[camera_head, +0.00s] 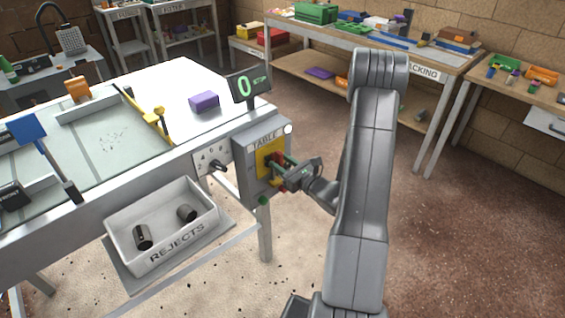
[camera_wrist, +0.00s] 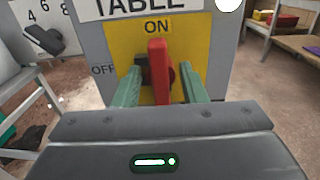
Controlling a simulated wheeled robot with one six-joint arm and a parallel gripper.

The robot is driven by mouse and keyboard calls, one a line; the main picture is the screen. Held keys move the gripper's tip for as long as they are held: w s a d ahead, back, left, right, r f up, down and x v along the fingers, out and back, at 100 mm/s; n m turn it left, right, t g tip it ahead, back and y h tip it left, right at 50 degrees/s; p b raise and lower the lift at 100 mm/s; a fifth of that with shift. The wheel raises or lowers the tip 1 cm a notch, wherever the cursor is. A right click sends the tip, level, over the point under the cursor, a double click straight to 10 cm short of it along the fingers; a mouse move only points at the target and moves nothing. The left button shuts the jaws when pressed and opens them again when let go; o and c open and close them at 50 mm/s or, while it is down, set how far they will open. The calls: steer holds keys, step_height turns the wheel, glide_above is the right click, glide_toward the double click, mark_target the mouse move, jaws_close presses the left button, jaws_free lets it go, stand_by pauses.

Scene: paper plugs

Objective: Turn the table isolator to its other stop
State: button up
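The table isolator is a grey box (camera_head: 243,150) marked TABLE on the table's corner, with a yellow plate (camera_wrist: 126,48) and a red handle (camera_wrist: 158,65). In the wrist view the handle stands upright, its top at ON; OFF is marked to the left. My gripper (camera_wrist: 161,72) faces the plate, its green fingers either side of the handle. Gaps show between fingers and handle, so it is open around it. In the head view the gripper (camera_head: 284,172) partly hides the handle.
A dial (camera_head: 216,164) with numbers sits left of the isolator. The REJECTS tray (camera_head: 160,252) with two grey cylinders hangs below it. A display (camera_head: 249,85) reading 0 stands above. A purple block (camera_head: 204,101) lies on the table. Floor to the right is clear.

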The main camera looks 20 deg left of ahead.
jaws_close()
